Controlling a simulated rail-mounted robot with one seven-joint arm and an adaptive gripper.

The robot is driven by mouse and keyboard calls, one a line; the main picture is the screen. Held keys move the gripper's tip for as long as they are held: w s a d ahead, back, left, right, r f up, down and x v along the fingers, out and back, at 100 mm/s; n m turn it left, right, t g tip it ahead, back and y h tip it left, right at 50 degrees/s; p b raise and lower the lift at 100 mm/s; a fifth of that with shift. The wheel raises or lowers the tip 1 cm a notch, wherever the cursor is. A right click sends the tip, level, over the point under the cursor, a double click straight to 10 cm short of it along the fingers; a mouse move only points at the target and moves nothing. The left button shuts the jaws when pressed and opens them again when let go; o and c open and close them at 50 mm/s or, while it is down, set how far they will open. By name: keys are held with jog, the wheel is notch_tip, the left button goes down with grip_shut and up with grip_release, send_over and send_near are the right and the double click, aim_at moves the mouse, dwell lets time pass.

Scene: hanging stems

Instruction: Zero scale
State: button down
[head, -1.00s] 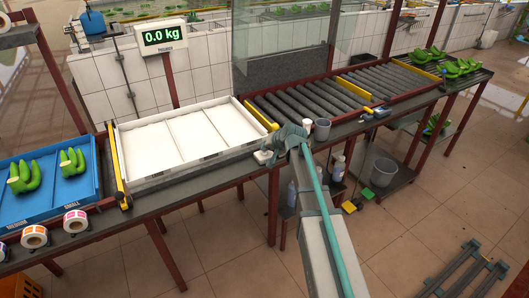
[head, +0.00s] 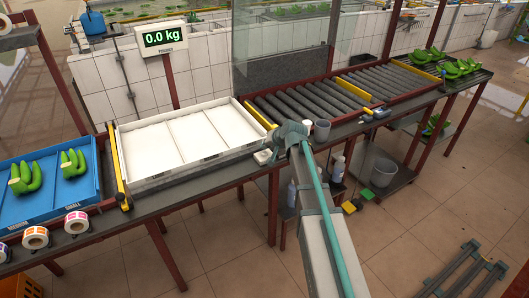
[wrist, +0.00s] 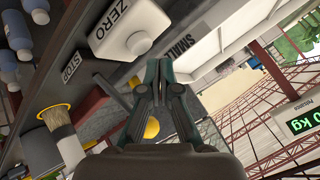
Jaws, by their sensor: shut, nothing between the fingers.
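The scale is a white tray (head: 128,176) with three empty compartments. Its display (head: 165,38) reads 0.0 kg in green. A small white box (head: 262,157) sits on the counter by the tray's right front corner. In the wrist view this ZERO box (wrist: 118,50) carries a black "ZERO" label and a round white button (wrist: 139,42). My gripper (wrist: 163,62) is shut and empty, its tips beside the box, to the right of and below the button in that view. In the head view my gripper (head: 278,148) is just right of the box; its tips are partly hidden.
A STOP label (wrist: 72,67) is near the ZERO box. A roller conveyor (head: 320,101) lies behind. A blue tray (head: 40,207) holds green banana bunches at left.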

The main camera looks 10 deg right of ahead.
aim_at(266, 153)
jog(key=shift+r, duration=0.1)
jog(key=shift+r+p, duration=1.25)
jog(key=shift+r, duration=1.2)
jog(key=shift+f, duration=0.1)
jog(key=s+f+n+g+h, duration=0.2)
jog(key=s+f+g, duration=0.6)
jog(key=s+f, duration=2.25)
jog(key=s+f+n+g+h, duration=0.1)
jog(key=s+f+g, duration=0.2)
jog(key=s, duration=1.3)
jog(key=s+f+n+g, duration=0.1)
jog(key=s+f+g, duration=0.3)
jog(key=s+f, duration=0.6)
jog(key=s, duration=0.6)
jog(key=shift+s+a+f+h, duration=0.2)
jog(key=shift+h, duration=0.2)
